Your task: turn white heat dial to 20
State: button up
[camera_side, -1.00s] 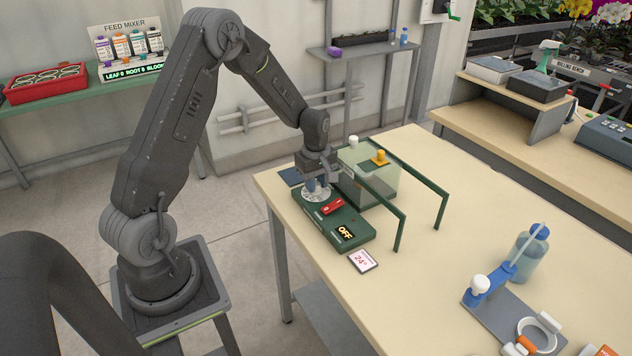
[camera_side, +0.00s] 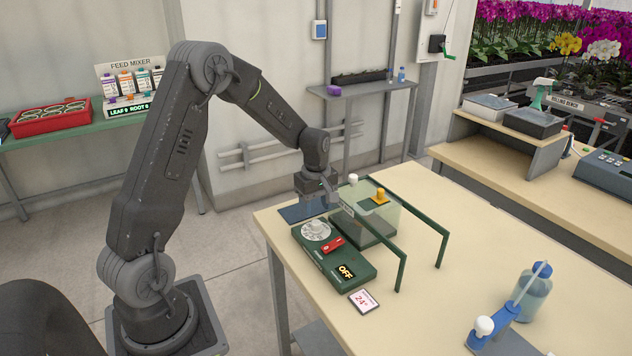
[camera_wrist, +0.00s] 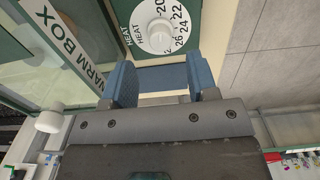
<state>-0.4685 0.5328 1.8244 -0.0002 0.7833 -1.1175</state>
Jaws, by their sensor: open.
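The box has a red switch (camera_side: 332,244) and a display reading OFF (camera_side: 345,271). My gripper (camera_side: 320,203) is behind the dial, apart from it, beside the clear warm box (camera_side: 366,222). In the wrist view my gripper (camera_wrist: 162,78) has its two blue fingers spread, with nothing between them.
A card (camera_side: 364,301) reading 24° lies in front of the control box. Green rails (camera_side: 402,262) stand right of the warm box, which has white and yellow knobs on top. A blue bottle (camera_side: 536,293) stands at the right.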

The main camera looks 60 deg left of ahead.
aim_at(316, 222)
notch_tip(316, 222, up, 9)
jog(key=shift+f, duration=0.1)
dwell(0.3)
jog(key=s+d+r+m+t, duration=0.3)
jog(key=s+d+r+m, duration=0.65)
jog(key=d, duration=0.35)
jog(key=s+d+m+t, duration=0.2)
jog(key=s+d+m, duration=0.5)
jog(key=s, duration=0.4)
jog(key=shift+r+m+t, duration=0.3)
jog(key=shift+m, duration=0.55)
